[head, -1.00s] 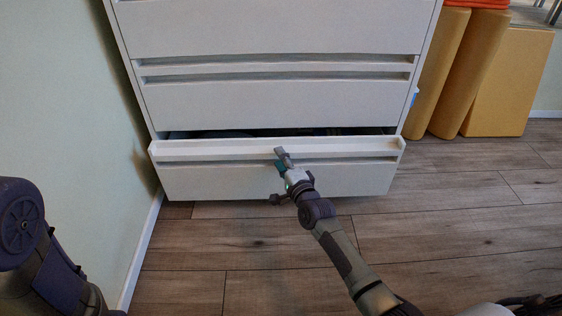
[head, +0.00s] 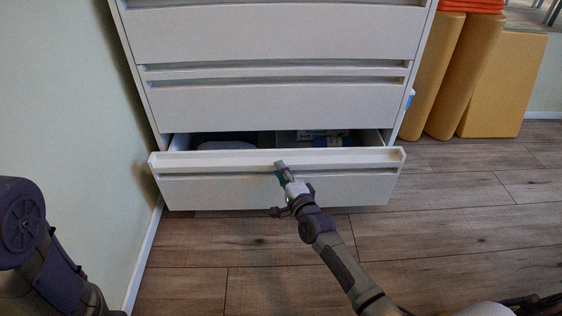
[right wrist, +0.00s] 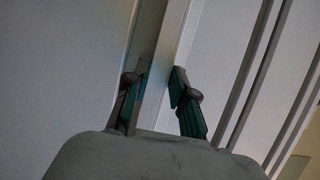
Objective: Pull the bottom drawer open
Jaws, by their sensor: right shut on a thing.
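The bottom drawer (head: 235,189) of the white cabinet (head: 270,105) stands partly open. A strip of its inside shows behind the front, with a pale item and some boxes in it. My right gripper (head: 281,172) is at the middle of the drawer's top edge, shut on it. In the right wrist view the two fingers of the right gripper (right wrist: 160,95) stand on either side of the drawer's edge strip (right wrist: 172,60). My left gripper is out of the head view; only part of my left arm shows at the lower left.
The drawers above are shut. A pale green wall (head: 60,100) runs close along the left side. Tan foam blocks (head: 505,85) stand to the right of the cabinet. The wooden floor (head: 450,200) in front and to the right is clear.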

